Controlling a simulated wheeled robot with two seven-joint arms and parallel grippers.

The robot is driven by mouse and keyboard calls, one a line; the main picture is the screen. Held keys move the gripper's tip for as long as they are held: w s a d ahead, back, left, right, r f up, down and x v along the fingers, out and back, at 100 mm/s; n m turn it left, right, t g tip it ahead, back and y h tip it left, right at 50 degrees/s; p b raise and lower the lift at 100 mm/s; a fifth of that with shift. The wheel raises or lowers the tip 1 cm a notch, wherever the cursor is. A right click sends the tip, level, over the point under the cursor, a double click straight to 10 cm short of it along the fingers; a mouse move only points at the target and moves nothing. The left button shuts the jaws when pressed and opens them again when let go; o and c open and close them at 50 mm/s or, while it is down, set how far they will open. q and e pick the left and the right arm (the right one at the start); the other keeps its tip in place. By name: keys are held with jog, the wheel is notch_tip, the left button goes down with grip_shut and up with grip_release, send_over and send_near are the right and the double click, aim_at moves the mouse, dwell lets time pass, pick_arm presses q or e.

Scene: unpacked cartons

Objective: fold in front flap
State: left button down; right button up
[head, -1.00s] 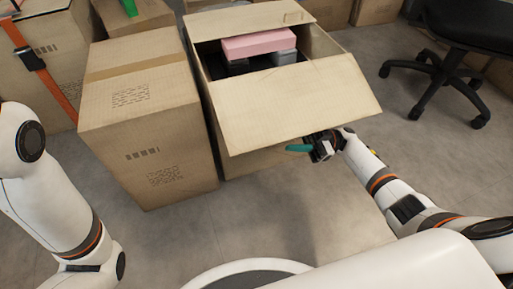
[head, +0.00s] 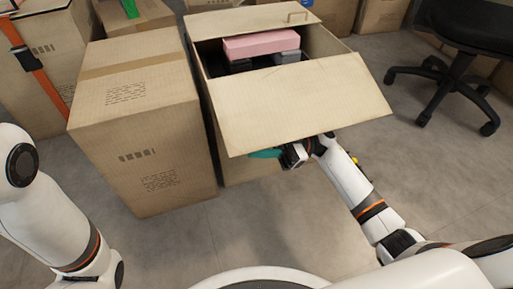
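The open carton (head: 240,172) stands ahead of me with a pink box (head: 260,44) and dark and grey items inside. Its front flap (head: 300,105) is folded outward and slants toward me over the carton's front. The far flap (head: 250,19) also shows at the back. My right gripper (head: 266,154) is under the front flap's lower edge, by the carton's front; its teal fingers are partly covered by the flap, and I cannot tell whether they are apart or touch the flap. My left arm (head: 50,220) is at the left edge; its gripper is out of view.
A closed carton (head: 145,130) stands directly left of the open one. More cartons (head: 380,14) are behind, and another with an orange strap (head: 45,75) is at the far left. A black office chair (head: 455,75) is at right.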

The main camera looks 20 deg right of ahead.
jog(key=shift+a+r, duration=0.1)
jog(key=shift+a, duration=0.05)
jog(key=shift+c, duration=0.3)
grip_shut()
jog(key=shift+r, duration=0.1)
